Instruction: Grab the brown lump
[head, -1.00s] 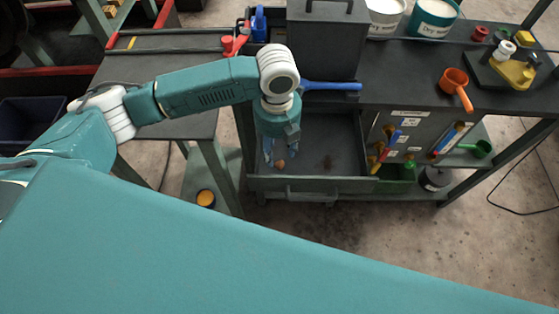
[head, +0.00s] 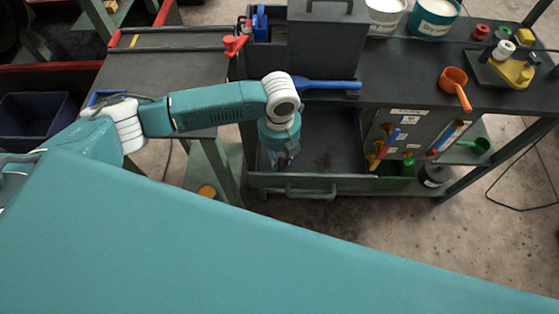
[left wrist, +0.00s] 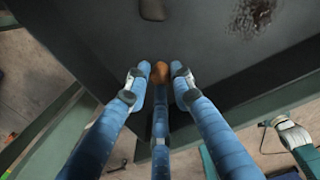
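The brown lump (left wrist: 160,72) is small and orange-brown. In the left wrist view it lies on the dark floor of the open drawer (head: 345,183), near the front wall. My left gripper (left wrist: 160,80) is open around it, with one blue finger on each side and a third finger below it in the picture. I cannot tell whether any finger touches it. In the head view my left gripper (head: 280,162) points down into the drawer's left part, and the lump cannot be made out there.
A grey-brown piece (left wrist: 153,9) and a rusty stain (left wrist: 250,16) are farther along the drawer floor. A blue-handled tool (head: 330,85) lies above the drawer's back. The drawer's right part is clear.

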